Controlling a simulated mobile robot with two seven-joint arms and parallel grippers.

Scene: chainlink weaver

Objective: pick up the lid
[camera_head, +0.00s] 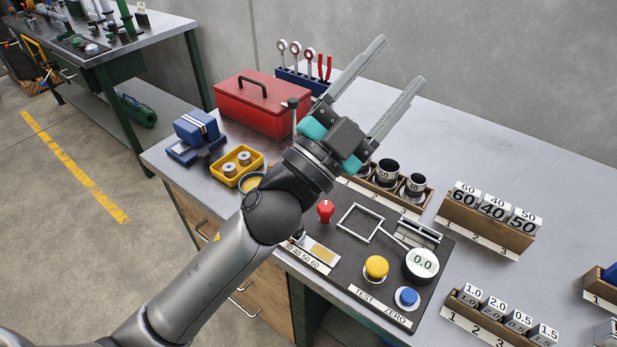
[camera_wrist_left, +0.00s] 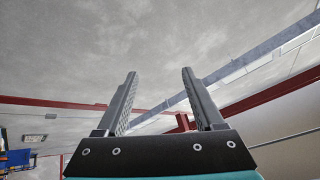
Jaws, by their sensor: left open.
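My left gripper (camera_head: 399,61) is raised above the workbench and points up toward the back wall. Its two grey fingers are wide apart with nothing between them. The left wrist view shows the same open, empty fingers (camera_wrist_left: 160,74) against the ceiling. No thing stands out clearly as a loose lid. A red toolbox (camera_head: 262,103) with a black handle on top stands on the bench, left of the gripper. A small blue case (camera_head: 196,128) sits to its left. My arm hides part of the bench middle. My right gripper is not in view.
A black test panel (camera_head: 350,290) holds a yellow button (camera_head: 376,267), a blue button (camera_head: 407,297) and a round dial (camera_head: 421,263). A yellow tray (camera_head: 237,166) and a rack of numbered blocks (camera_head: 487,226) stand on the bench. Bare bench lies at the back right.

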